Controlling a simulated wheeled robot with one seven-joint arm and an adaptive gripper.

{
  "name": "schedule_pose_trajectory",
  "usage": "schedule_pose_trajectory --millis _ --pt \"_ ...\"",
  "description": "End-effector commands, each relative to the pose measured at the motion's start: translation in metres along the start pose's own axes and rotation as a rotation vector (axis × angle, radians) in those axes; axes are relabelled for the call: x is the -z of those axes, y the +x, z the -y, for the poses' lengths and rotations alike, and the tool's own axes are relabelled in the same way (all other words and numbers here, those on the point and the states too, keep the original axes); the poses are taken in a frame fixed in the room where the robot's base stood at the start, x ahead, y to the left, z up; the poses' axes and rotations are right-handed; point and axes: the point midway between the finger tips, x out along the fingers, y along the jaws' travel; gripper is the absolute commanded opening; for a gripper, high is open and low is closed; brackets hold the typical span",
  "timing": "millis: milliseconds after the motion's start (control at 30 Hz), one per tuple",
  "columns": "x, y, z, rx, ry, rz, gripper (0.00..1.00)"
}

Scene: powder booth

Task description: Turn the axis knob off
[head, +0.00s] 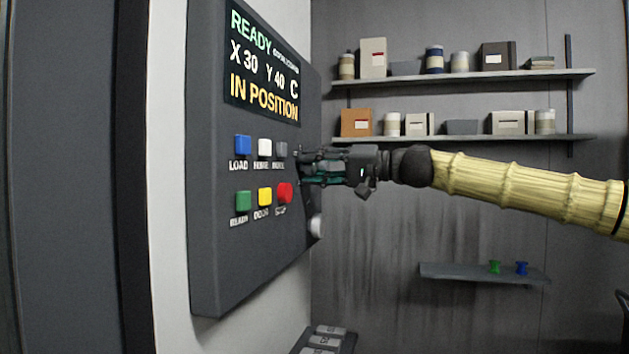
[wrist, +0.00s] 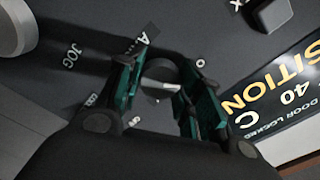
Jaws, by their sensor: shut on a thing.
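The axis knob (wrist: 158,76) is a small round dark knob with a pale pointer mark, seen in the wrist view between my two fingers. My gripper (wrist: 166,86) is shut on it, one finger on each side. Small white letters stand on the panel around the knob, partly hidden by the fingers; the pointer's setting is hard to read. In the head view my gripper (head: 304,168) reaches the right part of the dark control panel (head: 215,220), and the knob is hidden behind the fingers.
The panel carries a display (head: 263,75) reading READY, X 30, Y 40 and IN POSITION. Several coloured buttons, including a red one (head: 285,193), lie left of my gripper. A pale round jog knob (head: 316,226) sits below it. Shelves (head: 470,76) with boxes stand behind.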

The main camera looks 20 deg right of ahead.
Motion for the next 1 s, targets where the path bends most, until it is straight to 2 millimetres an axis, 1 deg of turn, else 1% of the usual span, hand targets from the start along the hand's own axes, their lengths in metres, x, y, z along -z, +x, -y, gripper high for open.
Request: schedule_pose_trajectory --millis 33,200,400,933,967,1000 --pt "-0.0025 0.0006 -0.0039 0.000 -0.030 0.001 0.12" --pt "-0.0019 0.0006 -0.0031 -0.001 -0.116 0.001 0.12" --pt "-0.0014 0.0005 -0.0025 -0.001 -0.171 0.002 0.12" --pt "-0.0016 0.0008 -0.0024 -0.002 -0.192 0.004 0.12" --pt "-0.0017 0.0008 -0.0025 -0.002 -0.192 0.004 0.41" --pt "-0.0016 0.0008 -0.0025 -0.002 -0.192 0.004 0.48"
